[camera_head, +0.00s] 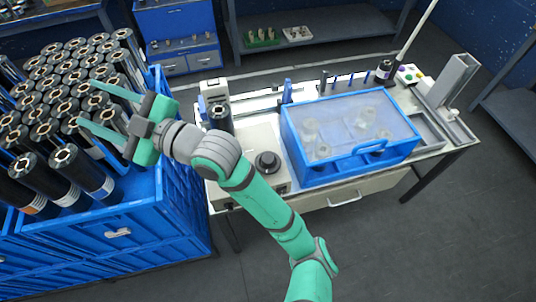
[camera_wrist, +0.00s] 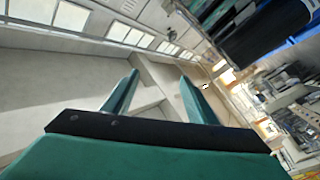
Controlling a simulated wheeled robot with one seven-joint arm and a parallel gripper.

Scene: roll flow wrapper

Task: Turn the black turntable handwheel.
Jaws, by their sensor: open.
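A round black knob (camera_head: 267,163), which looks like the turntable handwheel, sits on the pale top of the machine, left of the blue-framed clear cover. It is not seen in the wrist view. My gripper (camera_head: 88,103) is green, open and empty. It is above the crate of black rolls at the left, well apart from the knob and pointing left. In the wrist view my gripper (camera_wrist: 157,84) shows two spread green fingers with nothing between them.
A blue crate (camera_head: 182,205) filled with upright black rolls (camera_head: 68,165) stands left of the machine. A blue-framed clear cover (camera_head: 300,168) is right of the knob. A grey post (camera_head: 455,80) rises at the far right. The floor in front is clear.

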